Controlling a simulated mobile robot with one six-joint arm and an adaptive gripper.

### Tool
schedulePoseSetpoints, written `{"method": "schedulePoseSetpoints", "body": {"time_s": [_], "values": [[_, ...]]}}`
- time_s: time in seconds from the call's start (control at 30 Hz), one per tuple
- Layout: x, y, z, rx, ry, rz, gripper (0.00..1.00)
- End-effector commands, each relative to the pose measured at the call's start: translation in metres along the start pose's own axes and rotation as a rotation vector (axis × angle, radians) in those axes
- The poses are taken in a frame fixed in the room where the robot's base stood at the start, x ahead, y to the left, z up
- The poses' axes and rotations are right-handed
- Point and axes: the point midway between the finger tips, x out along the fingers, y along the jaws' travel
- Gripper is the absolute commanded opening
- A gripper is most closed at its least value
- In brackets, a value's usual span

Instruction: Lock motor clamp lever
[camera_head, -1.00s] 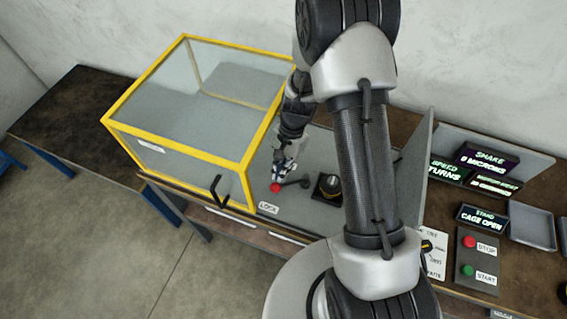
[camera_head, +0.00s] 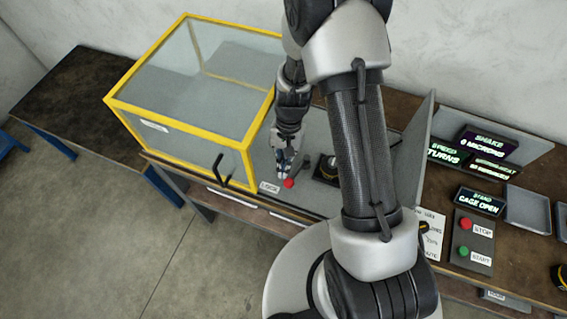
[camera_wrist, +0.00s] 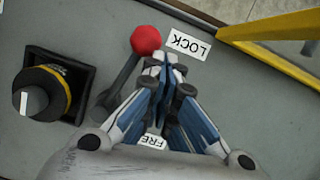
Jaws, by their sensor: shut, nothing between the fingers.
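The motor clamp lever shows as a dark arm with a red ball knob (camera_wrist: 146,40) in the wrist view. The knob sits right beside the LOCK label (camera_wrist: 188,44). In the head view the red knob (camera_head: 289,183) is at the front of the grey plate, next to the LOCK label (camera_head: 269,187). My gripper (camera_wrist: 165,62) is shut and empty, its tips close beside the knob; I cannot tell whether they touch it. A second label, partly hidden, reads "FRE" (camera_wrist: 153,141) under my fingers. The motor (camera_wrist: 42,92), black with a yellow band, sits in its square mount beside the lever.
The yellow-framed clear cage (camera_head: 180,119) stands left of the plate, its frame (camera_wrist: 275,26) near my gripper. A stop and start button box (camera_head: 474,240) and lit displays (camera_head: 480,200) are on the right. The display reads "CAGE OPEN".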

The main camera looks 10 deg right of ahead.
Motion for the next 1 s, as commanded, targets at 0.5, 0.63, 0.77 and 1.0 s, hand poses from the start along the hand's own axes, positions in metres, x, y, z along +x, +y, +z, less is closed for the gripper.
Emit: {"method": "schedulePoseSetpoints", "body": {"time_s": [0.5,0.63,0.77,1.0], "values": [[0.001,0.001,0.001,-0.016,-0.001,0.006,0.0],[-0.003,0.001,0.0,-0.016,0.001,0.005,0.0],[-0.02,0.0,-0.001,-0.017,0.005,0.003,0.0],[-0.072,-0.001,-0.001,-0.016,0.006,0.002,0.0]]}}
